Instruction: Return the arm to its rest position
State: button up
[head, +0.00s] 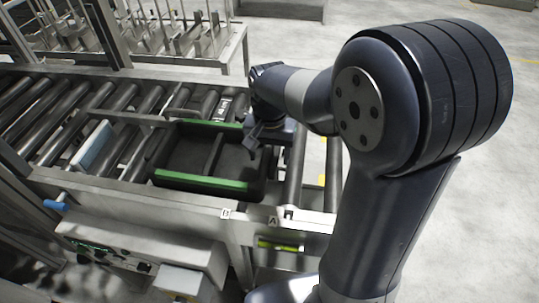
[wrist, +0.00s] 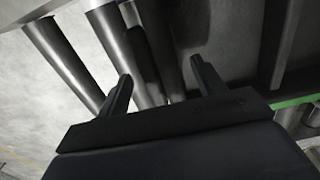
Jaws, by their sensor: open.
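My arm reaches from the right of the head view to over the roller conveyor. My gripper (head: 254,142) is above the right end of a black tray with green edges (head: 205,182). In the wrist view my gripper (wrist: 160,85) shows two dark fingers spread apart with nothing between them. Grey rollers lie beyond the fingers there. The tray (wrist: 292,102) shows at the right edge of the wrist view, beside the fingers. My upper arm hides part of the conveyor's right end.
The roller conveyor (head: 62,108) runs across the left and middle. A pale blue-white panel (head: 92,147) stands upright among the rollers. A blue-handled lever (head: 55,205) and a control box (head: 140,250) are at the front. A metal rack (head: 195,45) stands behind. Floor at right is clear.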

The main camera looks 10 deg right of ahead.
notch_tip(320, 180, up, 10)
jog(key=shift+f, duration=0.2)
notch_tip(320, 180, down, 11)
jog(key=shift+w+r+p, duration=0.1)
jog(key=shift+r+p, duration=0.5)
jog(key=shift+r, duration=0.6)
jog(key=shift+f, duration=0.1)
